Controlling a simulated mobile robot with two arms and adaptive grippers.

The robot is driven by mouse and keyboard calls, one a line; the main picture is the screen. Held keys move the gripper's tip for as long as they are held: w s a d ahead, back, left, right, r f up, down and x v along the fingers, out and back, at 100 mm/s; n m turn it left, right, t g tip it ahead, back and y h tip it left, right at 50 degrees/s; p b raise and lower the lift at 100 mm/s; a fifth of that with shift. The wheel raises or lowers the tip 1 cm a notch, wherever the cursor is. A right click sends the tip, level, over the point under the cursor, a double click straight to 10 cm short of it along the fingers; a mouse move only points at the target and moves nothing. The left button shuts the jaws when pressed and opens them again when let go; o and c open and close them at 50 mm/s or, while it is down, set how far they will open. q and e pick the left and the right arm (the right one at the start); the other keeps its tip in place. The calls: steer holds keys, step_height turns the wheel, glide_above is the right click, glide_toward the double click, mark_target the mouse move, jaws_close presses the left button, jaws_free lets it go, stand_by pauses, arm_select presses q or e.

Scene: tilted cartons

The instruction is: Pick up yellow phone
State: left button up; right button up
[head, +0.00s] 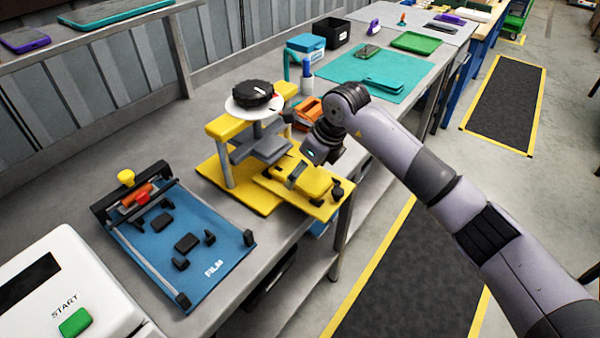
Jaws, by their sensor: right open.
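A yellow, flat, rounded piece (314,181) that looks like the yellow phone lies on the yellow base of a press-like fixture (226,178), near the front edge of the bench. Yellow on yellow makes its outline hard to tell. My right gripper (297,172) reaches in from the right and points down, just above and beside the left end of this piece. It is open, and I see nothing held in it. Whether a fingertip touches the piece cannot be told. The gripper hides part of the fixture behind it. My left gripper is not in view.
A blue film board (225,258) with small black blocks lies left of the fixture. A white machine (62,290) with a green button stands at lower left. An orange object (307,113) sits behind my gripper. Beyond are a teal mat (402,73), blue box and black bin.

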steer(key=shift+w+a+f, duration=0.15)
steer(key=shift+a+f, duration=0.05)
steer(key=shift+f, duration=0.25)
steer(key=c, duration=1.5)
steer(key=shift+r, duration=0.15)
